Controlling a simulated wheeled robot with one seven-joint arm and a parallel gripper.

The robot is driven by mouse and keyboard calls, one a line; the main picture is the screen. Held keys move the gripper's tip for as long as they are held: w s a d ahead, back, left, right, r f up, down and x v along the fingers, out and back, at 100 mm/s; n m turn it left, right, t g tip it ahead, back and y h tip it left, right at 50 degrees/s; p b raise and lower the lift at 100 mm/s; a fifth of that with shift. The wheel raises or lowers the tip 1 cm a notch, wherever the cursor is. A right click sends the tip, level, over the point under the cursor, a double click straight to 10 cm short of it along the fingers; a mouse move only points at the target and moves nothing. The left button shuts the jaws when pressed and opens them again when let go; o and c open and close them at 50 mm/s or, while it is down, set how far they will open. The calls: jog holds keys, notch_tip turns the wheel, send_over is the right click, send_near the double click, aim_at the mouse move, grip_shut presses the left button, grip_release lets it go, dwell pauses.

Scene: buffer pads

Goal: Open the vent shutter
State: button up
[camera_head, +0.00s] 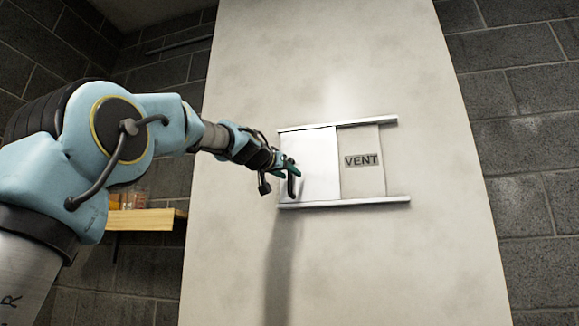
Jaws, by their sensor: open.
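The vent shutter (318,160) is a smooth, light silver panel on a pale wall. It sits at the left part of a frame with a top rail (350,123) and a bottom rail (350,202). To its right is a beige plate with a dark VENT label (361,160). A dark handle (292,183) stands near the shutter's left edge. My gripper (288,172) is open, with greenish fingers at the handle. I cannot tell whether the fingers touch the handle or surround it.
A wooden shelf (145,219) with small boxes (128,199) on it is on the left, behind my arm. Dark block walls stand on both sides of the pale wall. The space in front of the pale wall on the right is clear.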

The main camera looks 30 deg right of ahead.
jog(key=shift+w+d, duration=0.35)
jog(key=shift+d, duration=0.2)
grip_shut()
dwell(1.1)
